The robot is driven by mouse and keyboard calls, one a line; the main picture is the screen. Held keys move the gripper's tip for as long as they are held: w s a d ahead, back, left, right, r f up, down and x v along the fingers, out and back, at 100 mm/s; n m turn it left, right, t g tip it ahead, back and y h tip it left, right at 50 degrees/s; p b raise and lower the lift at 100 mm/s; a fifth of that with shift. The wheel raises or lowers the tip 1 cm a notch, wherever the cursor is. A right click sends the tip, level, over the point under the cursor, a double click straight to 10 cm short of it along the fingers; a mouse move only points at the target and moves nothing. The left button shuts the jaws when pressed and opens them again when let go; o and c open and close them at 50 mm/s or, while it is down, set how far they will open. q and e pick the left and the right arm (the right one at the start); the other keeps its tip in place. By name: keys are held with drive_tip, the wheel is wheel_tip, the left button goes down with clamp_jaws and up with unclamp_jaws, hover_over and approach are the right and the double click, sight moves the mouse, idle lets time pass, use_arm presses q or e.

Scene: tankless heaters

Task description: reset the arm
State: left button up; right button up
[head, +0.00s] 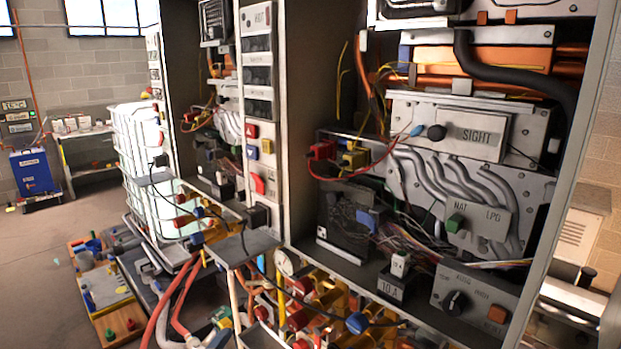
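Neither of my grippers nor my arms shows in the head view. An open tankless heater cabinet fills the right half. Inside it are a plate marked SIGHT (480,135) with a dark knob (436,132), and a NAT/LPG plate with a green switch (454,223). Lower down are a control box with a black dial (455,302) and an orange-red button (497,314), and a small block marked 10 A (391,287). Red and yellow connectors (352,158) sit at the cabinet's middle left.
A second open heater (213,160) stands further left, with a switch panel (257,110) between them. Pipes and valves (330,300) crowd below. A white caged tank (140,140), a blue unit (32,172) and a bench (85,135) stand behind. Bare floor (35,240) shows at left.

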use_arm(q)
drive_tip(key=s+a+f+n+g+y, duration=0.2)
drive_tip(key=s+f+n, duration=0.4)
drive_tip(key=s+f, duration=0.5)
drive_tip(key=s+a+f+n+g+y, duration=0.2)
drive_tip(key=s+f+n+g, duration=0.3)
drive_tip(key=s+f, duration=0.6)
drive_tip(key=shift+s+a+f+n+g+y, duration=0.35)
drive_tip(key=shift+s+a+n, duration=0.25)
drive_tip(key=shift+s, duration=0.4)
